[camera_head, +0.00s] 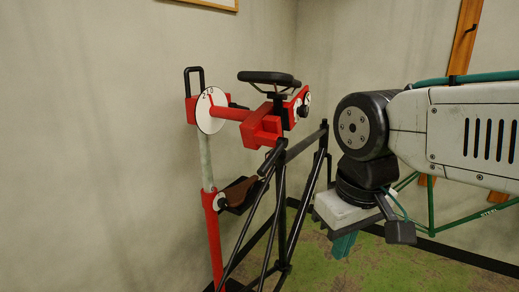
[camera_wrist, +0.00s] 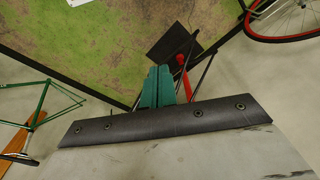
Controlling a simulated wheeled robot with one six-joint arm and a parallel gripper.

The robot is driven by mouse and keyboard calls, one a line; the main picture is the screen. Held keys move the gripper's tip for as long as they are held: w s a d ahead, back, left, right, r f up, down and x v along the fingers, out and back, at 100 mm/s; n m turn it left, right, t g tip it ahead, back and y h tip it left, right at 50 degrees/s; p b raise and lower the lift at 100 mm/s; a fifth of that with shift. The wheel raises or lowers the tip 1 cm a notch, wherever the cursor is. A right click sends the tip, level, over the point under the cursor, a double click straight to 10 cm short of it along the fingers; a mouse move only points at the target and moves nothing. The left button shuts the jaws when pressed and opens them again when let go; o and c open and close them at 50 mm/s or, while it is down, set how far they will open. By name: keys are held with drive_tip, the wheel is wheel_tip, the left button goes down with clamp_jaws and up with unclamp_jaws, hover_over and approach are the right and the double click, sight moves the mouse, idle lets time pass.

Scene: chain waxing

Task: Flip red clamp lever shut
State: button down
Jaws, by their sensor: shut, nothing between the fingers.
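A red clamp head (camera_head: 262,128) with a red arm, a white numbered disc (camera_head: 210,110) and a black knob tops a red and silver repair stand (camera_head: 213,235). It is beside a black bike frame (camera_head: 281,195) with a black saddle (camera_head: 269,78). I cannot tell for certain which part is the clamp lever, or whether it is open. My gripper (camera_head: 342,244) points down, right of the frame and below the clamp head, apart from both. Its teal fingers are shut and empty in the wrist view (camera_wrist: 157,86). A slim red part (camera_wrist: 183,76) shows just right of the fingertips there.
A green mat (camera_head: 378,262) covers the floor. A green bike frame (camera_head: 431,205) stands at right, behind my arm. In the wrist view, a black plate (camera_wrist: 170,42) lies beyond the fingertips, and a red-rimmed wheel (camera_wrist: 285,39) is at upper right. A wall stands behind the stand.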

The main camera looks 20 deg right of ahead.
sight(273, 157)
drive_tip(key=w+a+r+n+h, duration=0.2)
drive_tip(key=w+a+r+n, duration=0.1)
drive_tip(key=w+r, duration=0.7)
drive_tip(key=w+a+r+n+h, duration=0.2)
drive_tip(key=w+a+r, duration=0.4)
drive_tip(key=w+r, duration=0.5)
drive_tip(key=shift+w+a+n+g, duration=0.2)
drive_tip(key=shift+w+n+g, duration=0.2)
drive_tip(key=shift+w+n, duration=0.45)
drive_tip(key=x, duration=1.4)
drive_tip(key=shift+d, duration=0.1)
drive_tip(key=shift+f, duration=0.1)
